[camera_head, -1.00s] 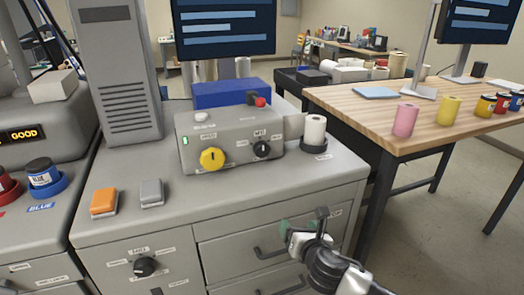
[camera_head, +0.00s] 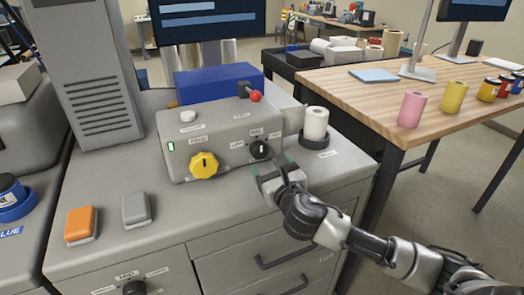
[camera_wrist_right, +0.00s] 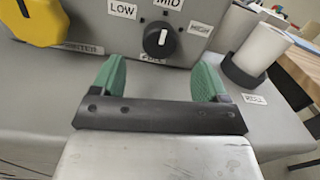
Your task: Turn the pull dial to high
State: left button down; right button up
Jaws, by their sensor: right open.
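The pull dial is a black round knob (camera_head: 259,149) with a white pointer on the front of the grey control box (camera_head: 215,135). The white pointer is tilted up and slightly right, near MID. My right gripper (camera_head: 270,167) is open and empty just in front of and below the knob. In the wrist view its green fingertips (camera_wrist_right: 158,78) stand apart, with the knob beyond them, untouched. My left gripper is out of view.
A yellow knob (camera_head: 204,165) is left of the dial on the same box. A red-tipped lever (camera_head: 255,96) is on top. A white roll (camera_head: 316,123) stands in a dark holder close on the right. Orange (camera_head: 81,224) and grey (camera_head: 136,208) blocks lie front left.

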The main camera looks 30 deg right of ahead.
aim_at(261, 153)
jog(key=w, duration=0.5)
jog(key=shift+w+d+p, duration=0.2)
jog(key=shift+d+p, duration=0.1)
jog(key=shift+p, duration=0.1)
jog(key=shift+w+f, duration=0.1)
jog(key=shift+w, duration=0.1)
jog(key=shift+c, duration=0.7)
jog(key=c, duration=0.8)
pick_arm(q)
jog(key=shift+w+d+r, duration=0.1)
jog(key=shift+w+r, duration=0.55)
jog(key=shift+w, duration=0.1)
